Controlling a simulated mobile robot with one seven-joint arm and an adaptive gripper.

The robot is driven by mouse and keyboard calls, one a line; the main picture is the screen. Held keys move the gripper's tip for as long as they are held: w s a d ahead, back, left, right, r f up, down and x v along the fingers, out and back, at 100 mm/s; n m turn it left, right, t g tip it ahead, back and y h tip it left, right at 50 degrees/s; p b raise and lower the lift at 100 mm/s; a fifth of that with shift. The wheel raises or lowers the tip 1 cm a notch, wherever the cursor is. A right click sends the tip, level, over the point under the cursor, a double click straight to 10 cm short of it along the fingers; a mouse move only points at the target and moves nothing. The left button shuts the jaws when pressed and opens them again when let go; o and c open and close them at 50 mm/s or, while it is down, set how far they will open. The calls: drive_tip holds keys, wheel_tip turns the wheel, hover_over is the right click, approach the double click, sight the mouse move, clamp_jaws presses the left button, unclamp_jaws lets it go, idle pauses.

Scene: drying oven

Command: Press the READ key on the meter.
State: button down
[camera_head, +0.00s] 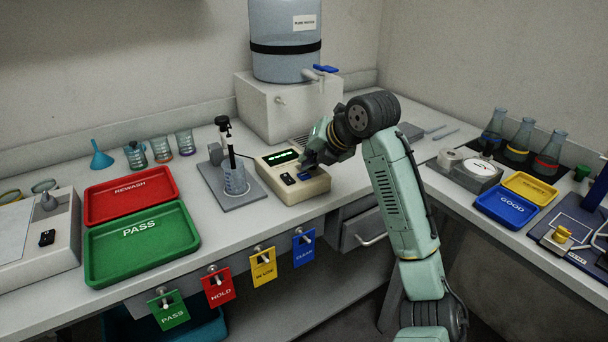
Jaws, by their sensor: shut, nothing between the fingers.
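The meter (289,192) is a cream box on the bench, right of centre-left, with a lit green display (283,157) on its sloped top. Two dark keys with small light labels show on its front part, the left one (288,179) and the right one (304,176); their lettering is too small to read. My gripper (308,163) is shut and empty, pointing down at the right part of the meter's top, close to the right key. I cannot tell whether the fingertips touch the meter. The arm comes in from the right.
A probe stand with a beaker (235,180) stands just left of the meter. A white block (283,106) carrying a large water container (285,40) stands behind. Red (93,206) and green (97,267) trays lie left. Coloured tags hang along the bench front.

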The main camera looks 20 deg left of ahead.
sight(307, 174)
drive_tip(key=shift+f+b, duration=0.3)
drive_tip(key=shift+f, duration=0.15)
drive_tip(key=shift+f+b, duration=0.35)
drive_tip(key=shift+f, duration=0.1)
idle(0.5)
drive_tip(key=shift+r, duration=0.15)
drive_tip(key=shift+r+p, duration=0.6)
drive_tip(key=shift+r, duration=0.15)
wheel_tip(307, 174, up, 5)
drive_tip(key=p, duration=0.3)
drive_tip(key=shift+p, duration=0.3)
idle(0.6)
